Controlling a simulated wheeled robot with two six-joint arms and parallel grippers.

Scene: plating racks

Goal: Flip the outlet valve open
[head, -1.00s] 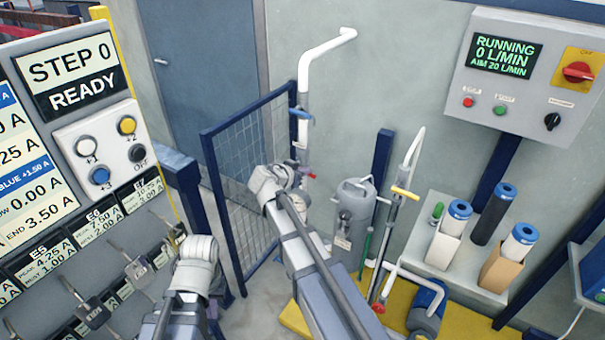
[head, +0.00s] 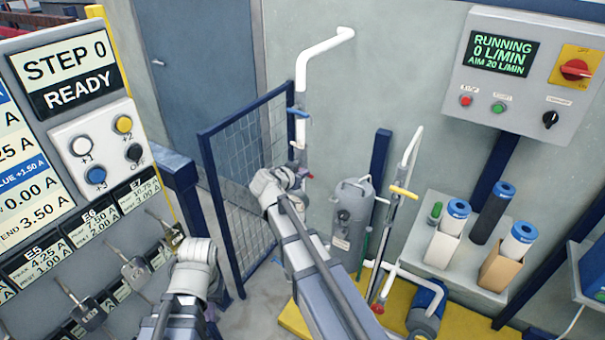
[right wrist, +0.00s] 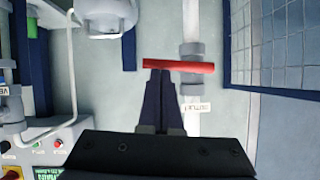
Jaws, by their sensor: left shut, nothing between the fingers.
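In the head view my right wrist (head: 275,187) hides the fingers. My left gripper (head: 195,262) is at the lower left, shut, away from the valve, its fingertips hidden.
A blue lever (head: 298,113) sits higher on the same pipe. A mesh fence (head: 240,165) stands left of it. A grey tank (head: 352,215) and a pipe with a yellow lever (head: 403,192) stand right. The control box display (head: 503,55) reads RUNNING, 0 L/MIN, AIM 20 L/MIN.

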